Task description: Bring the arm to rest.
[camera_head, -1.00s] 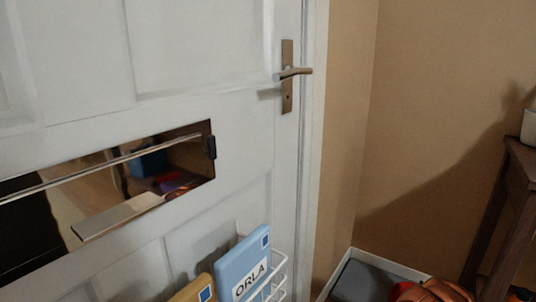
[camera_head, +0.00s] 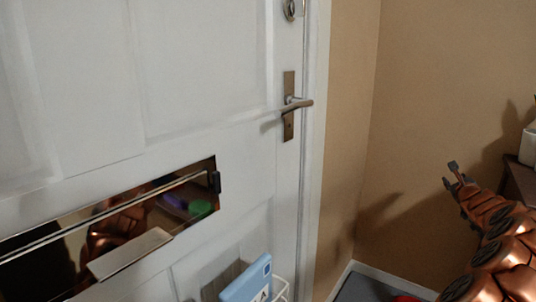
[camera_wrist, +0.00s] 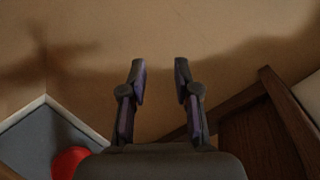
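My gripper (camera_head: 456,178) is raised at the right of the head view, in front of the tan wall, with my copper-coloured arm below it. In the wrist view my gripper (camera_wrist: 160,80) shows two dark fingers standing apart with only wall between them. It is open and empty.
A white door (camera_head: 200,60) with a metal handle (camera_head: 290,103) and a mirror-like slot (camera_head: 120,225) fills the left. A blue item (camera_head: 246,284) sits in a white wire rack (camera_head: 280,290) below. A dark wooden table (camera_head: 519,180) stands at the right edge; a red object (camera_wrist: 68,160) lies low.

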